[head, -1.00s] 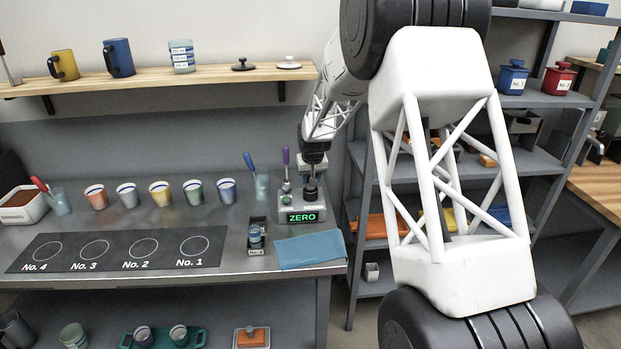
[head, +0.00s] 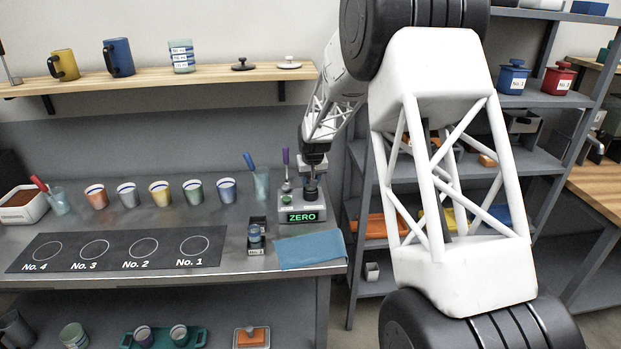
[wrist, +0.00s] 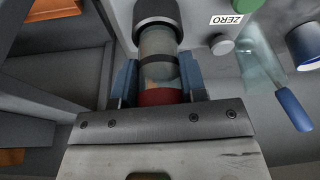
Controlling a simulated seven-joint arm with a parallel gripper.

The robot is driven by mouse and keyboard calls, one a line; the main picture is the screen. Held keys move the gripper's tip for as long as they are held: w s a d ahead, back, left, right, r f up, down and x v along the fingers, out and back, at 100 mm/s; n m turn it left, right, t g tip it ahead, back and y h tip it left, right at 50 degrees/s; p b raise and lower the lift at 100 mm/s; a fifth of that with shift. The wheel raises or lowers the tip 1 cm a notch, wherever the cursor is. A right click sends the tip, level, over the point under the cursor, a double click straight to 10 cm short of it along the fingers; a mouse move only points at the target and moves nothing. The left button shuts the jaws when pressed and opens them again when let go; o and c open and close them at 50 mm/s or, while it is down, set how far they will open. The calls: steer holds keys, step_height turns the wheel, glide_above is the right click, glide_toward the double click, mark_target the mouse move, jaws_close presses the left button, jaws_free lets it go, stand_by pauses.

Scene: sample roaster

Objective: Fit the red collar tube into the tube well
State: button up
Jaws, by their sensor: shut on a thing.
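My gripper (wrist: 158,82) is shut on the red collar tube (wrist: 158,46), with a blue finger on each side of it. The tube is clear, with a dark band around its middle and a red collar (wrist: 160,97) near the gripper body. Its far end meets a dark ring on the grey machine, which looks like the tube well (wrist: 157,10). I cannot tell how deep the end sits in it. In the head view my gripper (head: 311,184) is over the machine with the green ZERO display (head: 302,217); the tube is too small to make out there.
A purple-handled tool (head: 286,157) stands just left of my gripper. A glass with a blue-handled tool (head: 261,183) is farther left. A small holder with a cup (head: 255,237) and a blue cloth (head: 308,250) lie in front. A shelf rack (head: 350,240) stands to the right.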

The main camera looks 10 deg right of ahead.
steer(key=shift+f, duration=1.05)
steer(key=o, duration=1.1)
steer(key=shift+r, duration=0.1)
steer(key=v, duration=0.7)
steer(key=shift+r, duration=0.25)
steer(key=shift+s, duration=0.1)
